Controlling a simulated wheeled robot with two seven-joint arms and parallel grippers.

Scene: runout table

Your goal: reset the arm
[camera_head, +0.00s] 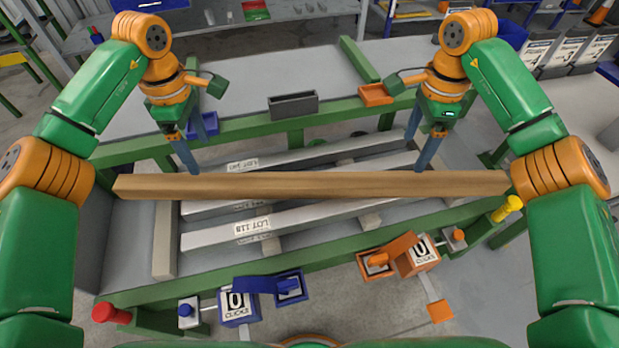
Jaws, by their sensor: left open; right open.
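My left gripper (200,152) points down at the left of the runout table, its dark blue fingers apart, just behind the long wooden beam (310,185). My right gripper (423,150) points down at the right, also with fingers apart, its tips by the beam's far edge. Both look empty; I cannot tell whether any fingertip touches the beam. The beam lies crosswise over the table, above grey bars, one labelled LOT 118 (300,224). Both arms are bent, reaching in from the sides.
The green table frame (330,258) carries a blue click counter (238,306) and an orange one (417,257) in front. A red knob (110,313) is front left, a yellow one (507,208) right. A dark grey tray (293,104), blue bin and orange bin (375,94) sit behind.

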